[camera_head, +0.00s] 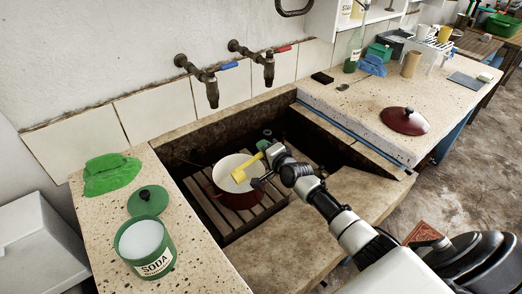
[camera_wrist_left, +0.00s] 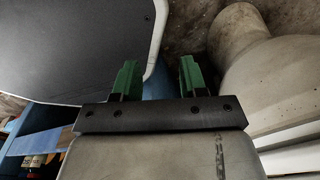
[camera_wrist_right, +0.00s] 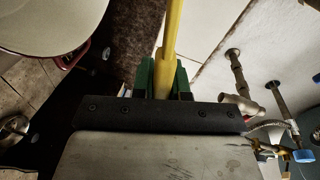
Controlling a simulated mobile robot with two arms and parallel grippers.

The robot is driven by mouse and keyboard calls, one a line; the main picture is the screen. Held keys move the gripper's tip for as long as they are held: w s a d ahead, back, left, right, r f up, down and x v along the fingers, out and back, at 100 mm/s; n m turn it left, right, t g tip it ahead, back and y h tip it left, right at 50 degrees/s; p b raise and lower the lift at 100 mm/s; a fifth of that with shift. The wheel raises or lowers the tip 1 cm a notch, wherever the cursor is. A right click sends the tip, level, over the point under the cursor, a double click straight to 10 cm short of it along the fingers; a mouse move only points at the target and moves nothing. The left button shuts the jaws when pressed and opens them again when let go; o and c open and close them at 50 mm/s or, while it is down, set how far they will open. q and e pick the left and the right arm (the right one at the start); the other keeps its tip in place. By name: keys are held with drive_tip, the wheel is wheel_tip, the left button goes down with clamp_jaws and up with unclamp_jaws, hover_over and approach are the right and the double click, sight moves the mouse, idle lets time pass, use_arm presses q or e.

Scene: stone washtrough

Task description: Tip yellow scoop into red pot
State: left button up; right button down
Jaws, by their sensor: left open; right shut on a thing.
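The red pot (camera_head: 236,199), pale inside, stands on the slatted rack in the stone trough. Part of it shows at the upper left of the right wrist view (camera_wrist_right: 45,28). My right gripper (camera_head: 262,180) is shut on the handle of the yellow scoop (camera_head: 242,173). In the head view the scoop's head overlaps the pot's opening. In the right wrist view the yellow handle (camera_wrist_right: 173,38) runs up from between the green fingers, and the scoop's head is out of sight. I cannot tell whether the scoop holds anything. My left gripper (camera_wrist_left: 157,78) is open and empty.
A green soda tin (camera_head: 147,262) with white powder, its green lid (camera_head: 148,200) and a green cloth (camera_head: 111,175) are on the left ledge. Two taps (camera_head: 211,93) overhang the trough. A dark red lid (camera_head: 404,121) lies on the right counter.

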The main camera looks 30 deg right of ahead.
drive_tip(key=shift+d+f+m+b, duration=0.2)
drive_tip(key=shift+f+m+b, duration=0.1)
drive_tip(key=shift+m+b, duration=0.15)
idle(0.5)
drive_tip(key=shift+w+d+f+m+y+b, duration=0.1)
drive_tip(key=shift+d+f+m+y+b, duration=0.2)
drive_tip(key=shift+f+m+b, duration=0.5)
drive_tip(key=shift+r+n, duration=0.25)
drive_tip(key=shift+n, duration=0.1)
